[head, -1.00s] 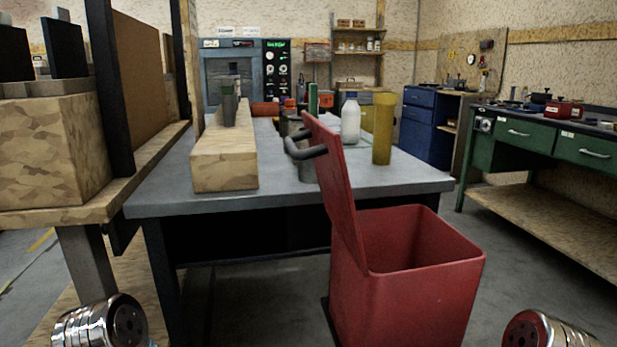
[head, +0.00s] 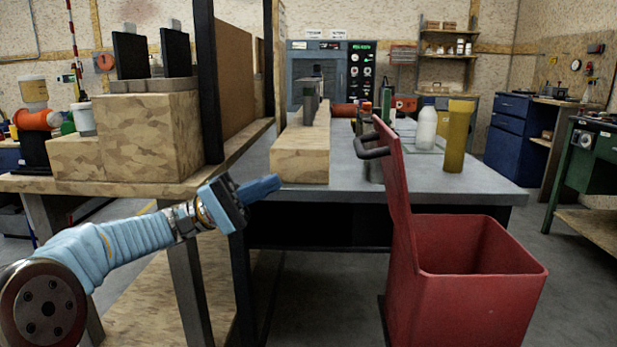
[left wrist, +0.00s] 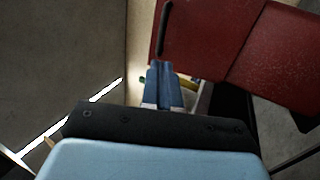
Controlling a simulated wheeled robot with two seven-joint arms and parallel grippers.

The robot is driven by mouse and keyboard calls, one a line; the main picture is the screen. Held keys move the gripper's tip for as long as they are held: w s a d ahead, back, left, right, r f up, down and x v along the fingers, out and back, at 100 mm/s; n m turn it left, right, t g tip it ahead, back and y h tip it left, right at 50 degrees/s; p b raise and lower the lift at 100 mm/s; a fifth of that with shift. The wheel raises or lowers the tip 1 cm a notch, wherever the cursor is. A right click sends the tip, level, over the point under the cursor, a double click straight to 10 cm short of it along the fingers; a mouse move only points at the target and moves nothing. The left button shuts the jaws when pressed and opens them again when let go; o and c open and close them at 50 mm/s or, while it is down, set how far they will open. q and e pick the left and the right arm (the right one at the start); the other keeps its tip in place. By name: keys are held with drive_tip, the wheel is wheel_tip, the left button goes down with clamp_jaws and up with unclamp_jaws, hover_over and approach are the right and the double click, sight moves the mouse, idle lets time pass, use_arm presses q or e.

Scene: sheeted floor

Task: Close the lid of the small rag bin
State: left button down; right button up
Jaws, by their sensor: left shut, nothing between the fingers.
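The red rag bin (head: 470,300) stands on the floor in front of the grey table, its top open and its inside empty as far as I can see. Its red lid (head: 397,205) stands upright at the bin's left side, with a dark handle (head: 374,153) on its left face. My left gripper (head: 262,187) is shut and empty, left of the lid and apart from it in the head view. In the left wrist view the shut fingers (left wrist: 161,75) point toward the lid (left wrist: 205,40) and its handle (left wrist: 166,28). My right gripper is out of view.
The grey table (head: 480,185) holds a wooden block (head: 300,160), a white bottle (head: 427,128) and a yellow cylinder (head: 458,135). A wooden bench (head: 235,150) with a post stands at left, close to my left arm. Floor shows at the bin's right.

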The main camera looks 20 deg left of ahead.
use_arm(q)
drive_tip(key=p+x, duration=0.1)
drive_tip(key=x, duration=1.2)
drive_tip(key=shift+d+p, duration=0.15)
drive_tip(key=shift+p, duration=0.25)
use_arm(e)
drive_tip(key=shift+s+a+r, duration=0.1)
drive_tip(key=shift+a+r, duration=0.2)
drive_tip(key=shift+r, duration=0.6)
use_arm(q)
drive_tip(key=shift+w+f, duration=0.1)
